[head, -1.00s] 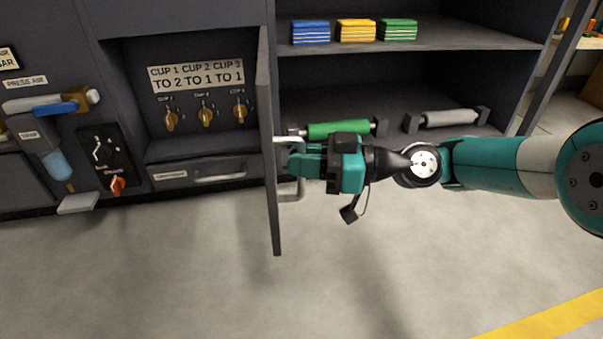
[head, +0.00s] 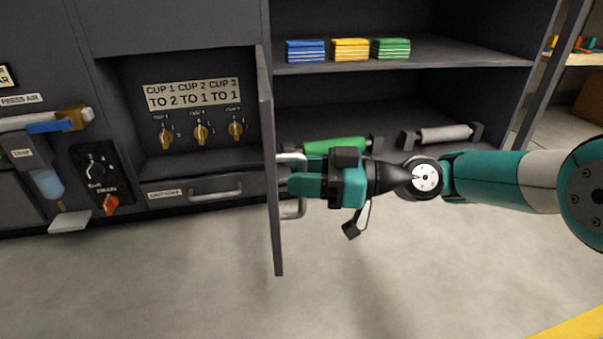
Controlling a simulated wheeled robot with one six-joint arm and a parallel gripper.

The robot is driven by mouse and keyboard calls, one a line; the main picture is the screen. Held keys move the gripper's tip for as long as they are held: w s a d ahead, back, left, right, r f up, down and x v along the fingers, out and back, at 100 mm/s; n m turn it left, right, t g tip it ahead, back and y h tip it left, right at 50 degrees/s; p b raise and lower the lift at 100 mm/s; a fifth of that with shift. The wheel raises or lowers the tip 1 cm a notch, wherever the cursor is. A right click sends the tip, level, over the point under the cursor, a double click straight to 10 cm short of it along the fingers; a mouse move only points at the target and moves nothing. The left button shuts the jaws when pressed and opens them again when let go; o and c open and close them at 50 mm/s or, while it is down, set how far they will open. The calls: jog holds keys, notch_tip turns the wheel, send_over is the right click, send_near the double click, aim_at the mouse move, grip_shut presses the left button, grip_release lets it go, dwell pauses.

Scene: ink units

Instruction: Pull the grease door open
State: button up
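The grease door (head: 268,165) is a dark grey panel hinged on the right side of its recess. It stands swung well open, seen nearly edge-on. Its pale bar handle (head: 297,209) is on the door's right-hand face. My teal and black gripper (head: 290,185) reaches from the right to the handle, with its fingers between the handle's upper and lower ends. The fingertips are partly hidden, and I cannot tell whether they are closed on the bar. Inside the recess are several brass knobs (head: 201,132) below a label plate (head: 192,94).
A drawer with a handle (head: 215,194) lies below the recess. At left are a blue-bowled air unit (head: 47,182) and a black switch panel (head: 95,168). Behind my arm, shelves hold coloured stacks (head: 350,49), a green roller (head: 335,146) and a grey roller (head: 445,133). The floor in front is clear.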

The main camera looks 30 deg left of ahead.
notch_tip(320, 180, up, 20)
jog(key=p, duration=1.2)
